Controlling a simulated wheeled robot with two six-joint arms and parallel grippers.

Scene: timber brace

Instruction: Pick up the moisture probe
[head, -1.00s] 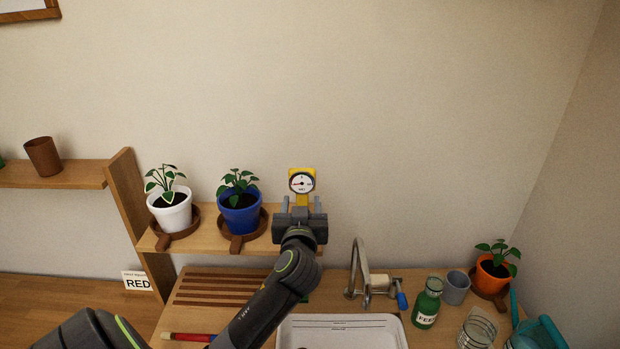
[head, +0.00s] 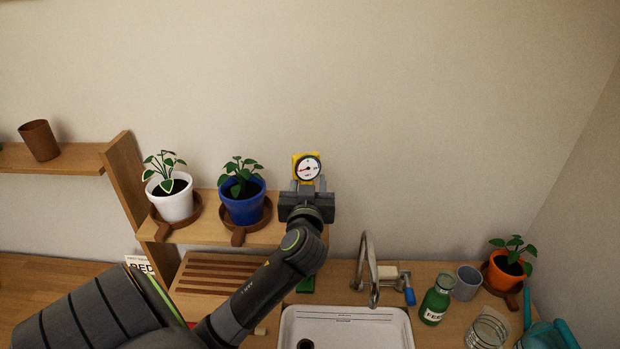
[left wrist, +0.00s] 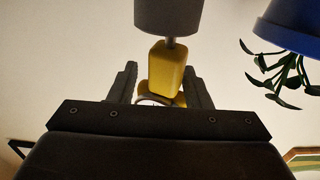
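The moisture probe (head: 302,161) has a yellow body and a round white dial, and stands upright at the right end of the shelf. In the left wrist view its yellow body (left wrist: 167,70) shows upside down, with its thin shaft at a grey cylinder (left wrist: 168,15). My left gripper (head: 307,186) is in front of the probe, with one finger on each side of it. A gap shows between one finger and the yellow body, so the gripper (left wrist: 160,85) looks open around it. My right gripper is not in view.
A blue pot (head: 243,207) with a plant stands on the shelf (head: 270,234) just left of my gripper, a white pot (head: 172,203) further left. Below are a sink (head: 345,314), a tap (head: 367,262) and a green bottle (head: 436,300). The wall right of the probe is bare.

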